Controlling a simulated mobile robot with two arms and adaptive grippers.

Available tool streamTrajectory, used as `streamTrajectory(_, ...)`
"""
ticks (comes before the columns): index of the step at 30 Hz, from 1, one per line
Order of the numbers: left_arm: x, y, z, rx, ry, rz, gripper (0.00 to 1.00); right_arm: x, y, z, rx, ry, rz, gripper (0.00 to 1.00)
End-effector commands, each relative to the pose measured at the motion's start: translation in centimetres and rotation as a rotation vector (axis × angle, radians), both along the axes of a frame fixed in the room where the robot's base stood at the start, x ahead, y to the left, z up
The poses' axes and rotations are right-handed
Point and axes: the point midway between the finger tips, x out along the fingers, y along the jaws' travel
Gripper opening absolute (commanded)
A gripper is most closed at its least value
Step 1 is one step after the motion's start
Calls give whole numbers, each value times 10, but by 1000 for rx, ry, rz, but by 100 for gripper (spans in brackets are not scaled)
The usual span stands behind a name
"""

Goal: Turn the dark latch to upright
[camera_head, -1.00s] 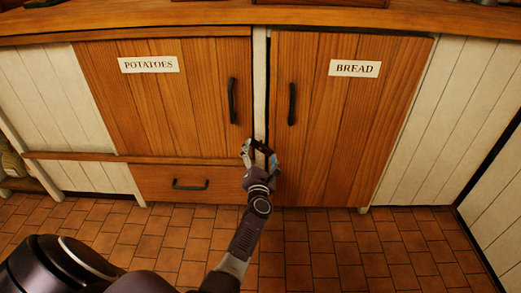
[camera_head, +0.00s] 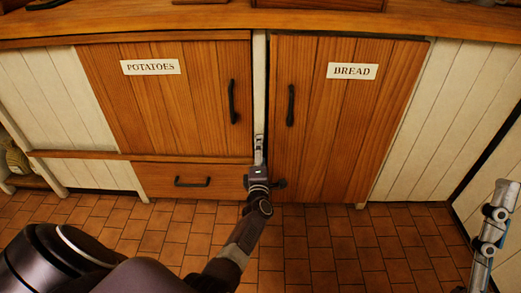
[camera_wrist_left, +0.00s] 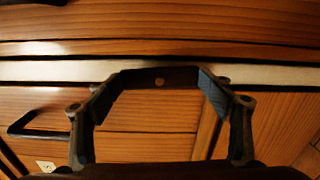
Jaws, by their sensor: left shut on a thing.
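The dark latch (camera_wrist_left: 140,78), a bar with a small brass pivot, shows in the left wrist view across the pale post (camera_wrist_left: 50,71). It lies lengthwise along the post, so it looks upright. My left gripper (camera_wrist_left: 160,88) is shut on the latch, with one finger at each end.
The POTATOES door (camera_head: 165,110) is left of the post, with a drawer (camera_head: 220,181) below it. The BREAD door (camera_head: 350,120) is on the right. Both doors have dark vertical handles near the post. The tiled floor in front (camera_head: 340,240) is clear.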

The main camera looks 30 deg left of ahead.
Motion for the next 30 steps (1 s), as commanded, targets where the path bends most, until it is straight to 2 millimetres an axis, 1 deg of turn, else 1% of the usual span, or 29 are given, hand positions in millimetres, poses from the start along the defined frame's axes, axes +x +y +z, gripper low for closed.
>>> streamTrajectory(1, 4, 5, 10, 24, -3, 3, 49, 4, 1, -2, -7, 22, -2, 40)
streamTrajectory(9, 4, 5, 9, 78, 31, 4, 49, 16, 3, -13, -27, 90, -5, 40)
streamTrajectory(22, 4, 5, 9, 88, 35, 4, 49, 17, 3, -14, -29, 98, -6, 40)
streamTrajectory(23, 4, 5, 9, 88, 35, 4, 74, 17, 3, -14, -29, 98, -6, 40)
streamTrajectory(29, 3, 4, 7, 84, 37, 4, 97, 17, 3, -14, -29, 97, -6, 40)
streamTrajectory(30, 3, 4, 7, 83, 38, 4, 97, 17, 3, -14, -29, 97, -6, 40)
